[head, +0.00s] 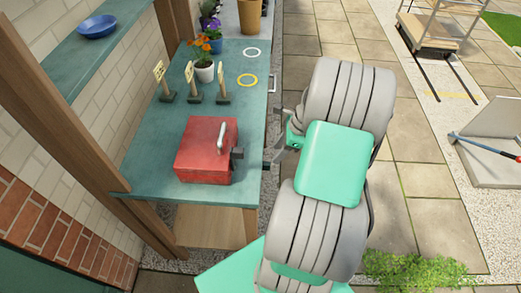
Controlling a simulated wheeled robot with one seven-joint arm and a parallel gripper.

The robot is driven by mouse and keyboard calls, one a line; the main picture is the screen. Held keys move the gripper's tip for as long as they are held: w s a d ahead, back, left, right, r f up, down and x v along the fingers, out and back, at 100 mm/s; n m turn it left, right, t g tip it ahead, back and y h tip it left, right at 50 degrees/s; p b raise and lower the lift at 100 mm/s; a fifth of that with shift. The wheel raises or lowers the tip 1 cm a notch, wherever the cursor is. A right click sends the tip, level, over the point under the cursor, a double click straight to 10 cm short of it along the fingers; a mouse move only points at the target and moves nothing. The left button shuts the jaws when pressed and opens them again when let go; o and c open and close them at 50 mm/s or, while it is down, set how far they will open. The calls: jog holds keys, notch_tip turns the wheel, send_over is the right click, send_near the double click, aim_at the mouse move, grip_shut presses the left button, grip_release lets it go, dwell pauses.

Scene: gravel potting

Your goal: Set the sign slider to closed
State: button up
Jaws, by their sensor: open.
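I cannot make out a sign slider in the head view. Three small cream signs on dark bases stand on the green bench: a left one (160,77), a middle one (191,80) and a right one (222,82). Their markings are too small to read, and no slider shows on them. My gripper (279,146) is at the bench's right edge, right of the red box, partly hidden by my arm. It is open, and I see nothing held in it.
A red box (205,160) with a pale handle sits on the bench (145,165). Potted flowers (204,66) and two rings, white (252,47) and yellow (247,74), are farther back. A blue bowl (96,26) is on the left shelf. Paving lies to the right.

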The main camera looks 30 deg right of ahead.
aim_at(268, 164)
jog(key=x, duration=0.7)
jog(key=shift+w+a+f, duration=0.15)
jog(key=shift+w+f, duration=0.05)
jog(key=shift+f, duration=0.15)
jog(key=shift+c, duration=0.3)
grip_shut()
dwell(0.7)
